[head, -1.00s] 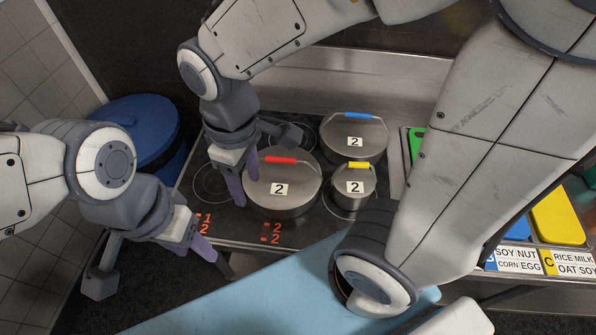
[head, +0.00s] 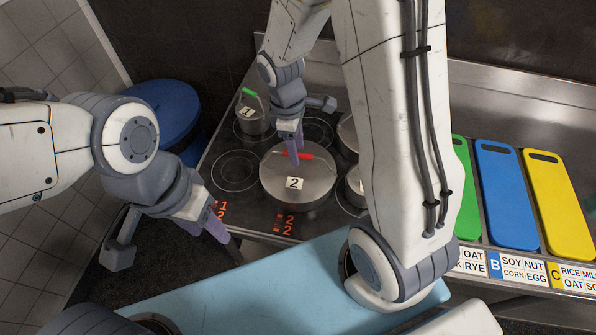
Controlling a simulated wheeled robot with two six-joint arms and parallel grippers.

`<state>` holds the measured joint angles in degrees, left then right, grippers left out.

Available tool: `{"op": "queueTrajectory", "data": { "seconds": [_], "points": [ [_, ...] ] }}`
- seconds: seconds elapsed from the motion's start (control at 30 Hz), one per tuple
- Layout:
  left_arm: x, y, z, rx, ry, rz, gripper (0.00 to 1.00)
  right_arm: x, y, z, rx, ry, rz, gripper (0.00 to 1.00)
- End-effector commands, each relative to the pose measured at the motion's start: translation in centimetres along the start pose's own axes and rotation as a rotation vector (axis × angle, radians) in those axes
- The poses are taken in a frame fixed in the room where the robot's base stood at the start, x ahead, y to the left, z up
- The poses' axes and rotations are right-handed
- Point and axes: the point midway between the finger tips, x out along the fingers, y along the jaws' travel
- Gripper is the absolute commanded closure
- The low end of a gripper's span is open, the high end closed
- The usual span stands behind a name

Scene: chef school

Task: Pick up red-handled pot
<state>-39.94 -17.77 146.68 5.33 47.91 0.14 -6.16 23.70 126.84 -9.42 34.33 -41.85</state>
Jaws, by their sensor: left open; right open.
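The red-handled pot (head: 318,185) is a steel pot with a lid and a label "2", standing on the dark stovetop in the head view. Its red handle (head: 307,156) lies across the lid and is partly hidden by my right gripper. My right gripper (head: 294,158) points down at the handle, with its purple fingers open; I cannot tell whether they straddle or touch it. My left gripper (head: 230,240) is open and empty at the front left edge of the stove, apart from the pot.
A small green-handled pot (head: 251,121) stands behind left on the stove (head: 224,195). Two other pots are partly hidden behind my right arm. A blue bin (head: 165,112) stands at left. Green, blue (head: 510,190) and yellow boards (head: 558,205) lie at right. A light-blue surface (head: 270,280) is in front.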

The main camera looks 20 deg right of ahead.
Motion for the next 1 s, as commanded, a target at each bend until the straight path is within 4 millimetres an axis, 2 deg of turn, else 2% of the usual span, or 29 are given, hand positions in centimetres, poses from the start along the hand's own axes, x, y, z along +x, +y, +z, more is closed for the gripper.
{"op": "queueTrajectory", "data": {
  "seconds": [0.1,0.2,1.0],
  "points": [
    [-0.5,0.0,0.0,0.000,0.000,0.000,0.51,1.6,-0.1,0.1,0.001,-0.003,-0.004,0.45],
    [-0.5,0.0,0.0,-0.001,0.000,0.000,0.51,2.2,-0.1,0.0,0.000,-0.001,-0.001,0.45],
    [-0.3,0.0,0.0,0.000,0.000,0.000,0.51,2.9,0.0,-0.1,0.001,0.000,0.000,0.45]
  ]
}}
